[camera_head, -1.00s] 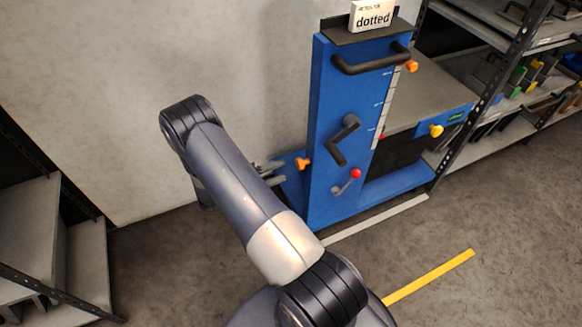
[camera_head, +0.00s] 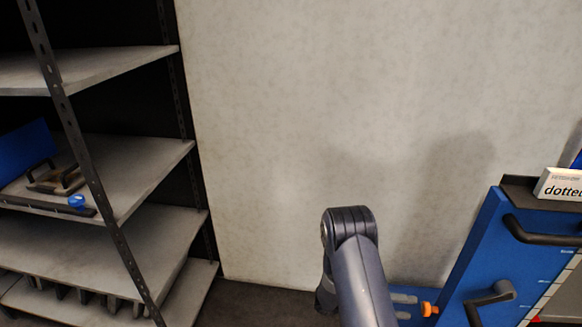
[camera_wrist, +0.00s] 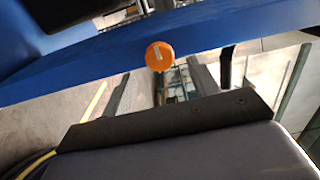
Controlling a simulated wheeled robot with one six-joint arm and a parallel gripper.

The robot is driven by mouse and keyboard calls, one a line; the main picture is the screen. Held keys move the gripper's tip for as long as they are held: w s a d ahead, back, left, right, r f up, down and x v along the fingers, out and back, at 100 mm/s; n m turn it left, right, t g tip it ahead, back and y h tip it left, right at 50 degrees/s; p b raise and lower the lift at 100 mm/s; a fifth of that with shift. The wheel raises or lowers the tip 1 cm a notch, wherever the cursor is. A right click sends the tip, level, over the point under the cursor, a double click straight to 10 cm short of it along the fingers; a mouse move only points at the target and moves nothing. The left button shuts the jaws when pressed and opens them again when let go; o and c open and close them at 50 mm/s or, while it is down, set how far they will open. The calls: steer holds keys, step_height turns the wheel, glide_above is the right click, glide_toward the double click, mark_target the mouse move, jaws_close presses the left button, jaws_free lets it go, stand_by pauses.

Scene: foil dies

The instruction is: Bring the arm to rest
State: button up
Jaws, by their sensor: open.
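My arm (camera_head: 362,285) rises from the bottom of the head view, with its elbow up in front of the pale wall. My gripper (camera_head: 404,307) shows only partly there, low behind the arm, close to the left side of the blue machine (camera_head: 476,255). In the wrist view my gripper (camera_wrist: 160,88) has its two dark fingers spread apart, with nothing held between them. An orange knob (camera_wrist: 159,56) on a blue panel (camera_wrist: 225,28) shows just beyond the fingers. I cannot tell whether anything touches.
A grey shelf rack (camera_head: 150,165) stands at the left, holding a brown-handled item and a blue knob. The wall between is bare.

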mark_target(423, 310)
steer(key=x, duration=0.6)
steer(key=shift+d, duration=0.2)
steer(key=shift+a, duration=0.1)
